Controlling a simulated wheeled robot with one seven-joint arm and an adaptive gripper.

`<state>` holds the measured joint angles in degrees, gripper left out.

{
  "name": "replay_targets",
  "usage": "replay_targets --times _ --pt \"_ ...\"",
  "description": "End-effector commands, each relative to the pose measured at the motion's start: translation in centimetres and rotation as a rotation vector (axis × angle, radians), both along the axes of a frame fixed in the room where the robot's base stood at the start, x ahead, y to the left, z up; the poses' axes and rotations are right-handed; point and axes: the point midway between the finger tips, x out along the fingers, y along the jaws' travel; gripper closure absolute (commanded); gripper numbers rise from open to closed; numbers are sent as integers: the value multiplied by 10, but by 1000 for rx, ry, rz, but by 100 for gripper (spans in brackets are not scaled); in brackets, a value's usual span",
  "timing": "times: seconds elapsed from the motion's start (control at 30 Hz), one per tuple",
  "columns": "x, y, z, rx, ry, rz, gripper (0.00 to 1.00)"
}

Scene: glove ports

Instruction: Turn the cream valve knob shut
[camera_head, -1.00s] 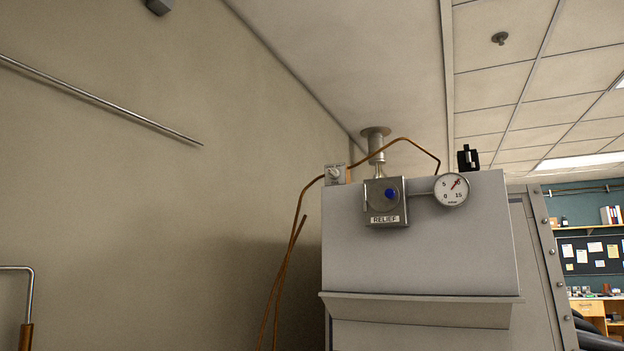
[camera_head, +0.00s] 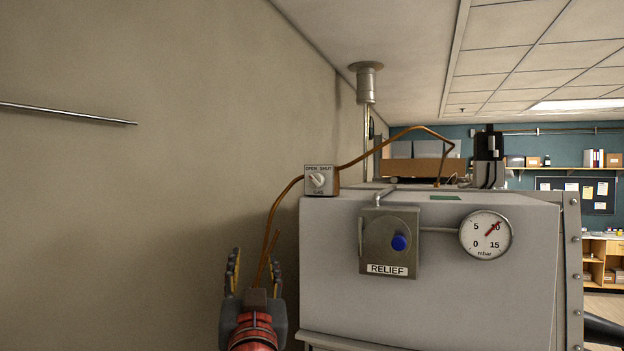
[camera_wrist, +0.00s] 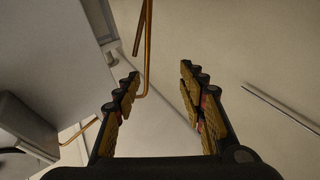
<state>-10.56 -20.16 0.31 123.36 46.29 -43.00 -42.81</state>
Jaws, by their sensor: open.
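The cream valve knob (camera_head: 317,181) sits on a small grey plate marked OPEN, SHUT and GAS, on a copper line at the back left of the grey cabinet. Its pointer is tilted, with one end towards the OPEN side at upper left. My gripper (camera_head: 253,262) is at the lower middle of the head view, below and left of the knob, apart from it. In the wrist view my gripper (camera_wrist: 158,88) has its fingers spread with nothing held between them. The knob cannot be made out in the wrist view.
The grey cabinet (camera_head: 425,290) carries a RELIEF box (camera_head: 389,243) with a blue button and a round gauge (camera_head: 485,235). Copper pipe (camera_head: 283,215) bends down by the wall, near my gripper; it also shows in the wrist view (camera_wrist: 146,50). Left of my gripper is bare wall.

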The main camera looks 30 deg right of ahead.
Motion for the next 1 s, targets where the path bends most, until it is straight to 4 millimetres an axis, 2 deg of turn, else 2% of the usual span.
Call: replay_targets --times 0.03,0.1,0.2,0.3,0.43,0.57,1.0 --pt "1 -11 36 3 -31 -67 59" --pt "-4 -27 63 5 -69 -168 59" --pt "-13 -47 91 9 -103 -300 59" --pt "-23 -61 107 12 -120 -402 59" --pt "-32 -71 117 16 -128 -483 59" --pt "-31 -78 120 14 -129 -510 59" --pt "3 -122 144 14 -131 -510 59"
